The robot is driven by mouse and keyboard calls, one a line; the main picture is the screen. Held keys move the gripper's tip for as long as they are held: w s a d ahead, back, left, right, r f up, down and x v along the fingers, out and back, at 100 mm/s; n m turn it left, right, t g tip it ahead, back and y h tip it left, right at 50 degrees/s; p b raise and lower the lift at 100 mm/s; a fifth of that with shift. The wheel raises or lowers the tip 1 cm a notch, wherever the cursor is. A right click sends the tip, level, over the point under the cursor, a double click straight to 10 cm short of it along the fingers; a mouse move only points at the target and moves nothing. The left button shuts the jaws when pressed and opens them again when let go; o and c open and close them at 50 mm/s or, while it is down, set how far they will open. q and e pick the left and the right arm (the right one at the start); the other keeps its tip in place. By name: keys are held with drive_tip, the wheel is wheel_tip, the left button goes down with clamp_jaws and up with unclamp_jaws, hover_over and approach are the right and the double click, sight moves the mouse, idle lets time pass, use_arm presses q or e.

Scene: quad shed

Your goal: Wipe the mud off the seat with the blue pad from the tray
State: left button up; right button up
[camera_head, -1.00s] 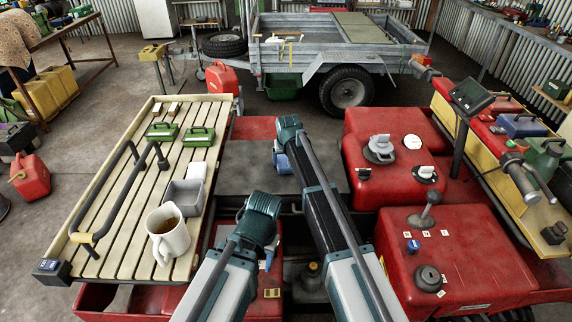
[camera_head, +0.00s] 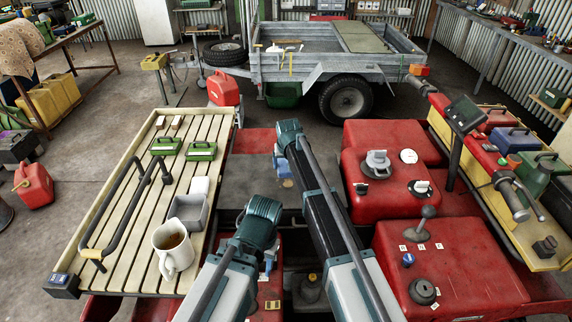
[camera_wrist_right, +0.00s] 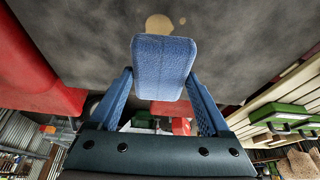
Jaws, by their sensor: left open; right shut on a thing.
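The seat (camera_head: 240,180) is a flat dark grey surface in the middle of the head view. In the right wrist view it fills the top, with a round tan mud spot (camera_wrist_right: 158,23) and smaller marks near it. My right gripper (camera_head: 281,160) is over the seat and shut on the blue pad (camera_wrist_right: 163,66). A tan patch (camera_head: 287,183) shows just below it in the head view. Whether the pad touches the seat I cannot tell. My left gripper (camera_head: 268,262) is lower, open and empty, beside the seat's near edge. The grey tray (camera_head: 188,211) sits on the slatted rack.
The slatted rack (camera_head: 128,220) also holds a mug (camera_head: 173,248) of brown liquid, two green boxes (camera_head: 201,151) and a black bar. Red bodywork (camera_head: 440,265) with knobs and a lever stands right of my arms. A trailer (camera_head: 330,60) stands behind.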

drive_tip(key=shift+r, duration=0.4)
drive_tip(key=shift+r+p, duration=1.5)
drive_tip(key=shift+p, duration=0.1)
drive_tip(key=shift+r, duration=0.1)
